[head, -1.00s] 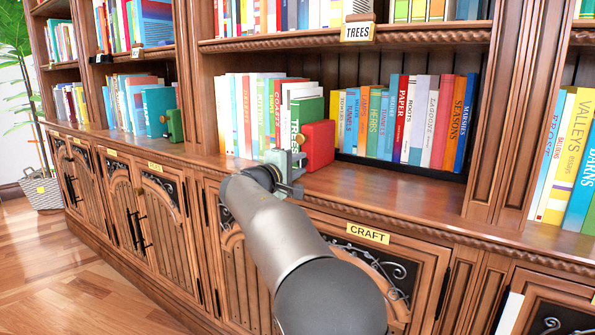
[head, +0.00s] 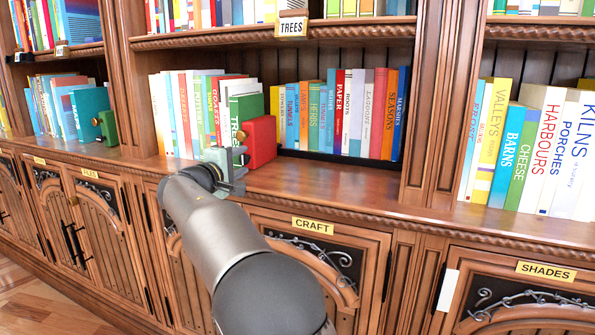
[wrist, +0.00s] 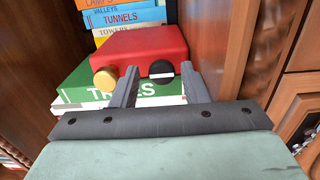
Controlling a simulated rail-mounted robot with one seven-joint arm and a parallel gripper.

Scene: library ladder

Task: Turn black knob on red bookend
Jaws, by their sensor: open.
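The red bookend (head: 263,141) stands on the shelf at the right end of a row of books, against the green TREES book (head: 246,110). In the wrist view the red bookend (wrist: 146,48) shows a black knob (wrist: 161,71) with a white mark on its right and a gold knob (wrist: 105,78) on its left. My gripper (wrist: 158,84) is open. Its fingers lie to either side of the black knob, the right finger closer; I cannot tell whether they touch it. In the head view my gripper (head: 232,170) is at the bookend's front, hiding the black knob.
A green bookend (head: 107,128) stands in the bay to the left. More books (head: 325,115) stand behind and right of the red bookend. The shelf board (head: 335,180) in front of them is bare. An upright post (head: 432,110) bounds the bay on the right.

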